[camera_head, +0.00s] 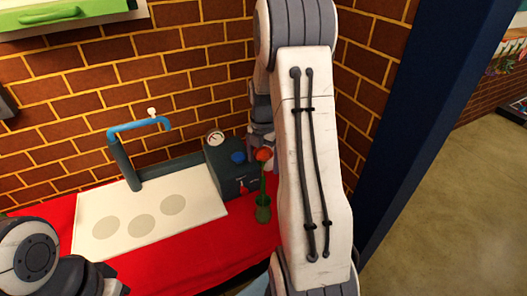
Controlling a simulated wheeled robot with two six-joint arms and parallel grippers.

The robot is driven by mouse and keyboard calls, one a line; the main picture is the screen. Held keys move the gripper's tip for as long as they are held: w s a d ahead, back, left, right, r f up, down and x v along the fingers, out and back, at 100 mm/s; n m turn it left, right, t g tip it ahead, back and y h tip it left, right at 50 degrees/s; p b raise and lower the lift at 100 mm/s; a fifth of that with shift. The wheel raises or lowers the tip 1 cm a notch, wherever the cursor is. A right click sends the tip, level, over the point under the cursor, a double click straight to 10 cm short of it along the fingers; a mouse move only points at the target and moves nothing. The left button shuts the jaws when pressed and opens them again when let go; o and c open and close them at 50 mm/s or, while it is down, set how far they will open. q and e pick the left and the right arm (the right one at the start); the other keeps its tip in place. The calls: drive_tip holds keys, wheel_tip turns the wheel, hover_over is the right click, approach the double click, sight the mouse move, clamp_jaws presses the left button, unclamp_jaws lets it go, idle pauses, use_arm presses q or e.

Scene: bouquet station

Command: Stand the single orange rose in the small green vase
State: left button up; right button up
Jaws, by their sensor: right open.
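The orange rose (263,155) stands upright with its green stem going down into the small green vase (263,213). The vase stands on the red cloth, just right of a dark machine. My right gripper (262,139) is open, just above and behind the rose head, partly hidden by my own white arm. I cannot tell if its fingers touch the rose. My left gripper (112,284) shows only in part at the bottom left edge, away from the rose and vase; its jaws are unclear.
A white board (152,195) with three pale round spots lies on the red table (185,258). A blue tap-like pipe (139,126) rises behind it. A dark box with a gauge (228,165) stands left of the vase. A brick wall closes off the back.

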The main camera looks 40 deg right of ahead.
wheel_tip(320, 180, up, 10)
drive_tip(key=shift+f+b, duration=0.1)
drive_tip(key=shift+b, duration=0.5)
drive_tip(key=s+a+m, duration=0.2)
drive_tip(key=a+m, duration=0.1)
drive_tip(key=a, duration=0.8)
drive_tip(key=s+a+m, duration=0.2)
drive_tip(key=a+m, duration=0.1)
drive_tip(key=a, duration=0.9)
drive_tip(key=s+a+f+m, duration=0.1)
drive_tip(key=s+a+m, duration=0.3)
drive_tip(key=s, duration=0.4)
drive_tip(key=s+a+f+m+y, duration=0.1)
drive_tip(key=s+a+m, duration=0.3)
drive_tip(key=s+a, duration=0.3)
drive_tip(key=shift+s, duration=1.2)
